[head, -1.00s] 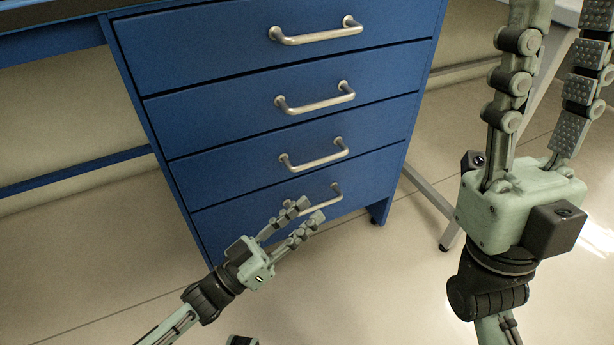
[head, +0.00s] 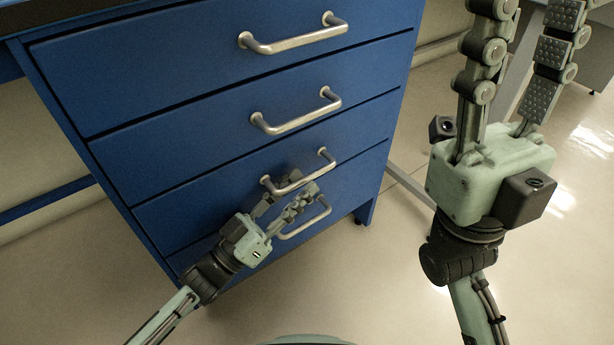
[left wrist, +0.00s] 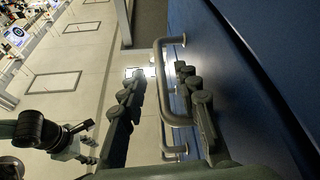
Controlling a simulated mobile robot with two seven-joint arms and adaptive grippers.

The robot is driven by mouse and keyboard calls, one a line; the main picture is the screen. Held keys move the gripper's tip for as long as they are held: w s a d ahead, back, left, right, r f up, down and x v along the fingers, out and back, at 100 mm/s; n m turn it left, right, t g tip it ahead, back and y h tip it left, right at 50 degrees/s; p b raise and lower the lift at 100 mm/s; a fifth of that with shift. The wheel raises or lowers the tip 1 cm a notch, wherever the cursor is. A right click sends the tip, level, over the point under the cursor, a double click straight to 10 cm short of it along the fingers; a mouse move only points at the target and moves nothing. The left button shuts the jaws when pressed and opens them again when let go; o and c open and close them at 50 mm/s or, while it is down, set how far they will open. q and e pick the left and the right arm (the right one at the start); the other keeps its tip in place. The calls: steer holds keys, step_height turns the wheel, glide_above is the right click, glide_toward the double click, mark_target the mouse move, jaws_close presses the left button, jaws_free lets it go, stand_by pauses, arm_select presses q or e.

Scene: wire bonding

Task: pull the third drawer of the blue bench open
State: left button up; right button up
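The blue bench (head: 140,90) fills the left and middle of the head view, with four drawers and silver bar handles. The third drawer (head: 215,200), counted from the top, looks shut; its handle (head: 322,160) is partly covered by my left gripper (head: 299,190). That gripper is open at the handle. In the left wrist view a handle bar (left wrist: 160,80) lies between its two spread fingers (left wrist: 158,72), with a gap visible on the left finger's side; contact on the right is unclear. My right gripper (head: 530,70) is open and empty, raised at right, its tips cut off.
The first handle (head: 295,42), second handle (head: 295,115) and fourth handle (head: 305,222) are on the same front. Pale floor (head: 390,290) is clear to the right of the bench. A light table leg stands behind.

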arm_select(q)
steer(key=shift+x, duration=1.45)
jaws_close()
